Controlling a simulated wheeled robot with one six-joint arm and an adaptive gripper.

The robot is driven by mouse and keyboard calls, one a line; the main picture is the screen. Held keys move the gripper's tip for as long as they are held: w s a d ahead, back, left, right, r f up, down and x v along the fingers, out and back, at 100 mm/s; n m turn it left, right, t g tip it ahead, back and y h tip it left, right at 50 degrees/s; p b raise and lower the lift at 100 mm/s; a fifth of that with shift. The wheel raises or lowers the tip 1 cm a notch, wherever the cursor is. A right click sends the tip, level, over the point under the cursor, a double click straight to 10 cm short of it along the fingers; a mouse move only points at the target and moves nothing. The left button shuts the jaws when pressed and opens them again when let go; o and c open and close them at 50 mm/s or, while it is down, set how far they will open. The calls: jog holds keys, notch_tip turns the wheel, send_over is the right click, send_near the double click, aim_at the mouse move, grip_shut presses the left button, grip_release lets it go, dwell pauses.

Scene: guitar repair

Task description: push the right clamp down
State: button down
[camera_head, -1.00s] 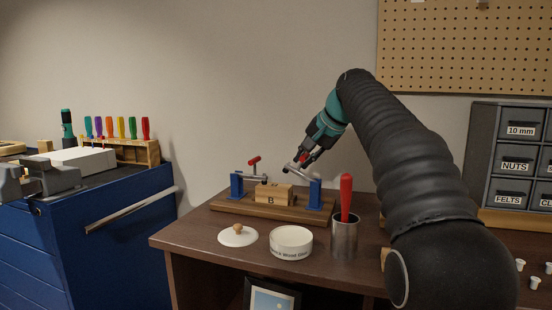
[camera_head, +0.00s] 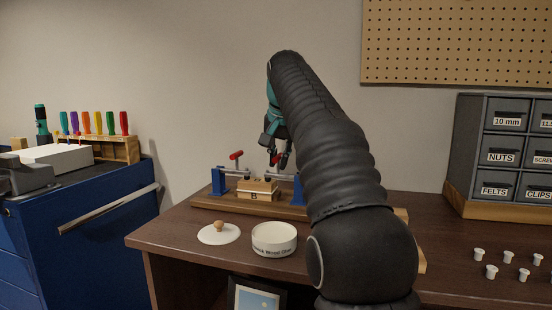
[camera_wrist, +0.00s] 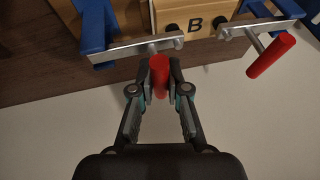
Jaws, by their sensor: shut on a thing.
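The right clamp has a blue post (camera_head: 298,188) and a silver bar (camera_head: 285,176) that lies about level, its black tip at the wooden block marked B (camera_head: 258,192). In the wrist view this clamp's bar (camera_wrist: 135,49) is at the left, and its red handle (camera_wrist: 159,68) stands between my fingers. My gripper (camera_wrist: 160,88) is shut on that handle; it also shows above the block's right side in the head view (camera_head: 277,162). The left clamp (camera_head: 237,175) has its bar level too, with its red handle (camera_wrist: 270,56) free.
The clamps stand on a wooden board (camera_head: 235,207) on the brown table (camera_head: 180,235). In front are a white lid (camera_head: 219,234) and a white round dish (camera_head: 274,238). Labelled drawers (camera_head: 503,155) and white pegs (camera_head: 492,271) are at the right. My arm hides the table's middle.

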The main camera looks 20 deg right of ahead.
jog(key=shift+s+a+f, duration=0.1)
jog(key=shift+f, duration=0.05)
jog(key=c, duration=1.1)
grip_release()
jog(key=shift+a, duration=0.1)
jog(key=shift+c, duration=0.2)
jog(key=shift+v, duration=3.8)
